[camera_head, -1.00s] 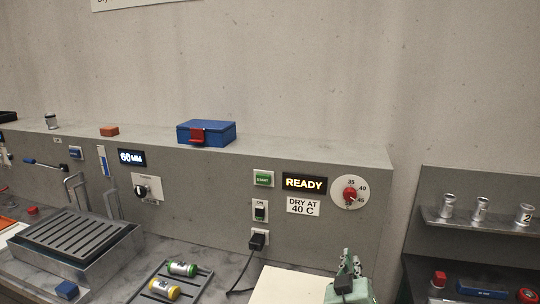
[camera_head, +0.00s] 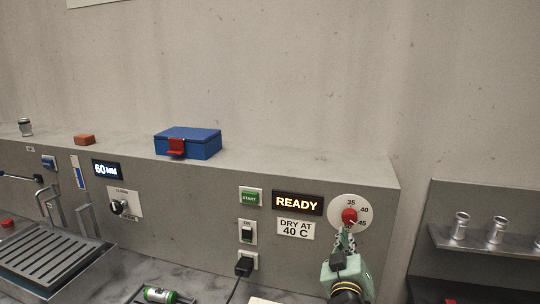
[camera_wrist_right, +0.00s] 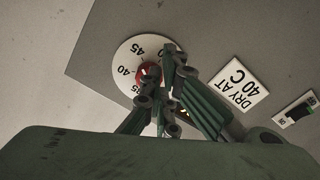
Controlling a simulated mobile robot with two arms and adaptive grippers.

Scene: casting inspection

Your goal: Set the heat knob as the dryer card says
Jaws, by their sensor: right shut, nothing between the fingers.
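The heat knob (camera_head: 349,216) is red, on a white round dial (camera_head: 345,203) marked 35, 40 and 45. The dryer card (camera_head: 296,229) reads "DRY AT 40 C" and is left of the dial. My right gripper (camera_head: 346,236) is shut and empty, its fingertips just below the knob in the head view. In the right wrist view the fingers (camera_wrist_right: 165,75) overlap the edge of the knob (camera_wrist_right: 147,74); I cannot tell whether they touch it. The knob's pointer setting is not clear, as the fingers hide part of it. My left gripper is out of view.
A READY display (camera_head: 297,203), a green START button (camera_head: 250,197), a switch (camera_head: 247,233) and a plug (camera_head: 244,266) are left of the dial. A blue box (camera_head: 188,142) stands on the ledge. A shelf with metal cups (camera_head: 495,230) is at right.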

